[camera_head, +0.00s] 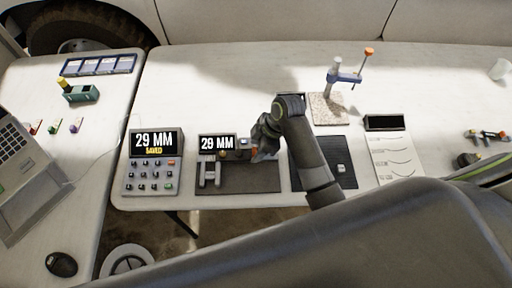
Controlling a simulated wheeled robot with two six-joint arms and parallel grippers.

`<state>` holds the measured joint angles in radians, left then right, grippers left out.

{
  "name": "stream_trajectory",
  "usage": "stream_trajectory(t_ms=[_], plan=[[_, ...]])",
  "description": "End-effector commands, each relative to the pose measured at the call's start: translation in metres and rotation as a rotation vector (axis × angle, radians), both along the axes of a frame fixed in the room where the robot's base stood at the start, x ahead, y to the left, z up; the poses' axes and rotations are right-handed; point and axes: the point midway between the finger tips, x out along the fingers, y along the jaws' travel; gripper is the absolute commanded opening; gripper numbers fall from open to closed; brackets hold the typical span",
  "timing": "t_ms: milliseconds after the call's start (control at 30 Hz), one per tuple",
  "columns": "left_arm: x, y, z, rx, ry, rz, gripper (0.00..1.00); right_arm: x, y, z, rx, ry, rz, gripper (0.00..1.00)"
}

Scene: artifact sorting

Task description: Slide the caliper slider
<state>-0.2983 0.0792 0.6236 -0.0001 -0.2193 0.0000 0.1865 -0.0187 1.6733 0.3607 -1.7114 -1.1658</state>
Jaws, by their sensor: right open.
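The caliper (210,172) lies at the left part of a dark mat (240,184) on the white table. Its small display (217,142) reads "29 MM". Its grey jaws point toward the table's front edge, and a small yellowish part shows just below the display. My right gripper (258,150) is open at the right end of the caliper, over the mat's back edge. A bit of orange shows at its fingers. The gripper hides part of the caliper there, and I cannot tell whether it touches the slider. My left gripper is not in view.
A keypad unit (153,161) reading "29 MM SAVED" stands left of the mat. Right of my arm are a second dark mat (342,173) with a small light block, a stand (334,78) on a speckled base, and a chart board (391,154). The table's back is mostly clear.

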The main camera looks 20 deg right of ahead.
Motion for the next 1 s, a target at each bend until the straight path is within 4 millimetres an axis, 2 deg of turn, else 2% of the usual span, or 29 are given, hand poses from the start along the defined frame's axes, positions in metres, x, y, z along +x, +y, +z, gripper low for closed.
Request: stream_trajectory(t_ms=[133, 400, 767, 1000], plan=[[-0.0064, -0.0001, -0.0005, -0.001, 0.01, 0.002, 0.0, 0.0003, 0.0026, -0.0074, -0.001, 0.0, 0.0, 0.49], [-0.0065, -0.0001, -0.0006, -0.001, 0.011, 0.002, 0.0, 0.0005, 0.0028, -0.0082, -0.001, 0.0, 0.0, 0.49], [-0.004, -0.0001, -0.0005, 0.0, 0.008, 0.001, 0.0, 0.0005, 0.0028, -0.0078, -0.001, 0.0, 0.0, 0.02], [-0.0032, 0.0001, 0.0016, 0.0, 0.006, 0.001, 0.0, -0.0002, 0.0004, -0.0071, -0.002, 0.001, 0.0, 0.0]])
